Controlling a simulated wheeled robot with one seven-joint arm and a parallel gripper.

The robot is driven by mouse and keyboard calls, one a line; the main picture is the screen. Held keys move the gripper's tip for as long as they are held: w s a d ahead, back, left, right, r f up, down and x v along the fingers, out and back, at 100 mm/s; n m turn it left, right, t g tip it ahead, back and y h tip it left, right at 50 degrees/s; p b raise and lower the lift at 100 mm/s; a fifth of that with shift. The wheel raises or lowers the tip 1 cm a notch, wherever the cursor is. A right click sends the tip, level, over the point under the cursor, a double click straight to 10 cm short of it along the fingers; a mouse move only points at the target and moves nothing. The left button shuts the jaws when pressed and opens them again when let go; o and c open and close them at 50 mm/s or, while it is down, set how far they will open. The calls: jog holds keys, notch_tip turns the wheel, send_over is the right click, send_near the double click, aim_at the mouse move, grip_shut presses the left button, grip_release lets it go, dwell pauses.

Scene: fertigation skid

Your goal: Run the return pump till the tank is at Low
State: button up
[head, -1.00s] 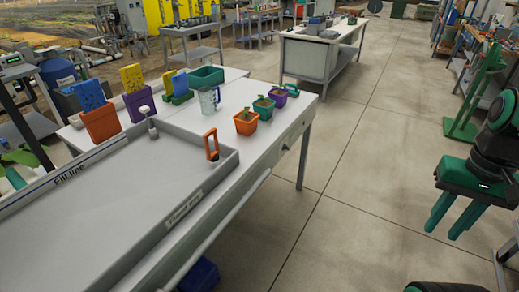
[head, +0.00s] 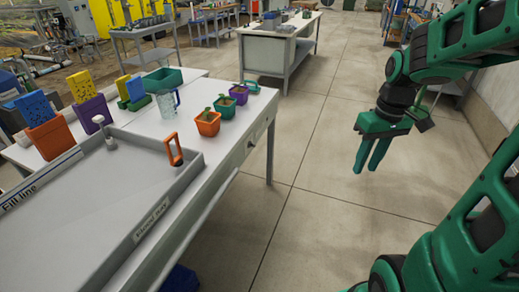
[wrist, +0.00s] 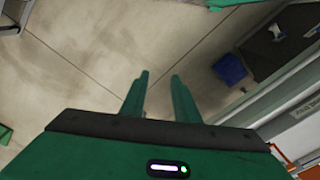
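A grey shallow tray (head: 85,215) is set in the bench at the left of the head view, with a "Fill line" label on its left side and another label on its front rim. An orange handle (head: 174,150) stands at its right corner and a white knob on a stem (head: 104,130) at its back. I cannot make out a pump switch or tank level mark. My gripper (head: 370,168) is open and empty over the floor, right of the bench and apart from it. Its two fingers (wrist: 160,78) stand apart in the wrist view.
Orange (head: 208,122), green (head: 224,106) and purple (head: 239,93) pots with seedlings and a clear jug (head: 168,103) stand on the bench. A blue object (head: 180,279) is below it. Another bench (head: 278,48) stands behind. Open floor (head: 320,190) lies between.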

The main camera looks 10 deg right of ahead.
jog(key=w+a+f+n+y, duration=0.1)
jog(key=w+f+n, duration=0.2)
jog(key=w, duration=0.4)
jog(key=w+a+f+n+y, duration=0.1)
jog(key=w+f+n, duration=0.2)
jog(key=w, duration=0.4)
jog(key=n+t+y, duration=1)
jog(key=n+y, duration=0.2)
jog(key=n, duration=0.2)
send_near(254, 146)
jog(key=x, duration=0.8)
jog(key=shift+w+d+f, duration=0.15)
jog(key=shift+w+f, duration=0.05)
jog(key=shift+w, duration=0.05)
jog(key=shift+c, duration=0.3)
